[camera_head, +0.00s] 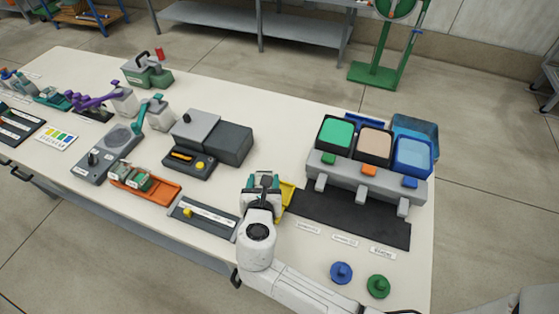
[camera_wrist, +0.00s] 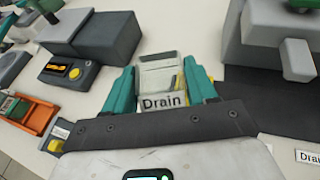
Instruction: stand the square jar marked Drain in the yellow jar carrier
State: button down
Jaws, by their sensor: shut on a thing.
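The square jar marked Drain (camera_wrist: 160,84) is pale and grey, and it sits between the teal fingers of my gripper (camera_wrist: 160,72) in the wrist view. The fingers are shut on its two sides, with the label facing the camera. In the head view my gripper (camera_head: 262,181) is over the table's front part and mostly hides the jar. The yellow jar carrier (camera_head: 288,194) shows just right of and behind my gripper. Small bits of yellow also show beside the jar and right finger in the wrist view. I cannot tell whether the jar touches the carrier's floor.
An orange carrier (camera_head: 162,191) with green-lidded jars stands to the left. A grey tray with a yellow knob (camera_head: 187,212) lies close left of my gripper. A grey dosing rack (camera_head: 362,178) with coloured bins and a dark mat (camera_head: 345,215) are to the right.

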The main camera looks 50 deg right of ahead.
jog(key=s+d+r+m+g+h, duration=0.1)
jog(key=d+r+m+g+h, duration=0.1)
jog(key=d+r+m+g, duration=0.25)
jog(key=shift+n, duration=0.25)
jog(key=f+b, duration=0.2)
jog(key=b, duration=0.1)
jog(key=f+b, duration=0.6)
jog(key=shift+d+f, duration=0.25)
jog(key=shift+f+b, duration=0.6)
jog(key=shift+f, duration=0.6)
jog(key=shift+c, duration=1.3)
grip_release()
